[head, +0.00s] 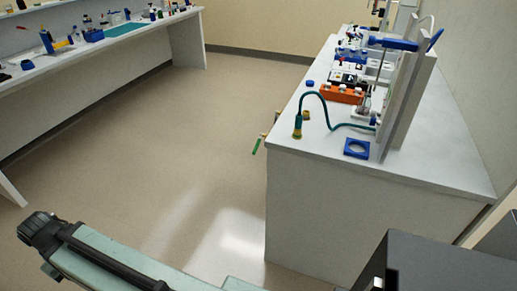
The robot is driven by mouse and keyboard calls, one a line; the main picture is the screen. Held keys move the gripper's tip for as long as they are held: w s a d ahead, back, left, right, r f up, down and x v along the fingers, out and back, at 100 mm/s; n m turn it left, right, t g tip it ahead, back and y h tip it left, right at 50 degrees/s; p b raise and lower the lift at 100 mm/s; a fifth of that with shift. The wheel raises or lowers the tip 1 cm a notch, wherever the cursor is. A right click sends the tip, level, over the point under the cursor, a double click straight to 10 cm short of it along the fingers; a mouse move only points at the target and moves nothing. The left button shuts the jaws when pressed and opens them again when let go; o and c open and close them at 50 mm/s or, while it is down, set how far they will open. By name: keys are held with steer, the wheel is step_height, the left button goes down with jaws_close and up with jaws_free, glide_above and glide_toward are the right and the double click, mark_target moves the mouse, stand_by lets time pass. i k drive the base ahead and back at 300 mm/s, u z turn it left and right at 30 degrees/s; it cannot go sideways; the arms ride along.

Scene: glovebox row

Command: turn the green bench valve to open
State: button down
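The green bench valve handle (257,146) is small and sticks out from the left side of the right-hand bench, just below its top edge. A brassy fitting shows beside it at the bench edge. At this size I cannot tell how far the valve is turned. Part of my arm lies across the lower left of the head view, well apart from the valve. No gripper fingers show.
Another bench (75,59) with several items stands at the left. The floor (165,150) between them is clear.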

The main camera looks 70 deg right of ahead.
mark_target(257, 143)
steer(key=z, duration=0.25)
steer(key=i, duration=1)
